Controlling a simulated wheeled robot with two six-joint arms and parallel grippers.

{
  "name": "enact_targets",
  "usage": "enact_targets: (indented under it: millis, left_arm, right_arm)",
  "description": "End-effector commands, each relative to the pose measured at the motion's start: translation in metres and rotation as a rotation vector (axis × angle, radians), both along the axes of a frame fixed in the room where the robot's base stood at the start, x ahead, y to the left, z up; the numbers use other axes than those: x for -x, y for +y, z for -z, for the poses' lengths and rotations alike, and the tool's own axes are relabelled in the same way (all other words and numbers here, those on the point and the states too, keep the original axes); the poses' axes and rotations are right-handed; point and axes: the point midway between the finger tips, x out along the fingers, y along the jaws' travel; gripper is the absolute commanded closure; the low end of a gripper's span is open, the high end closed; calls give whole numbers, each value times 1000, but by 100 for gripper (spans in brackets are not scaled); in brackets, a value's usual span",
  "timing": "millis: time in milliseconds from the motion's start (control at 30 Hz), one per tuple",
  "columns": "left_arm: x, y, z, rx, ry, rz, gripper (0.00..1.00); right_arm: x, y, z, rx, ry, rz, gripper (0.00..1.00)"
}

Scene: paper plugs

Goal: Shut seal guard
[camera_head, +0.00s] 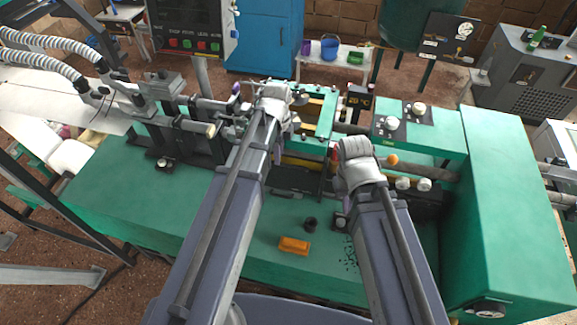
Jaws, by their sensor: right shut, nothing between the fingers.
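A green frame with yellow bars (324,120), which looks like the seal guard, stands at the middle of the green machine. I cannot tell whether it is fully open or partly lowered. My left gripper (238,108) is at the left side of this frame, above the dark clamps and rods. Its fingers are small and partly lost against the machine, so their opening is unclear. My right gripper (335,155) is shut and empty near the frame's lower right corner. Its wrist hides much of the fingers and the machine part behind them.
A control panel (188,28) stands behind on the left. A green housing with knobs (420,128) is on the right. The bed's front left is clear.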

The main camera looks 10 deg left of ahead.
Motion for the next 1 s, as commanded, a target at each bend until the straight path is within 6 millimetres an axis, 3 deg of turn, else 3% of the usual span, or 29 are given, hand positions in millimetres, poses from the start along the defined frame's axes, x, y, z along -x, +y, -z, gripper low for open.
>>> enact_targets:
  millis: [700, 1000]
  left_arm:
    - [0, 0, 36, 0, 0, 0, 65]
    - [0, 0, 36, 0, 0, 0, 65]
  right_arm:
    - [0, 0, 36, 0, 0, 0, 100]
    - [0, 0, 37, 0, 0, 0, 100]
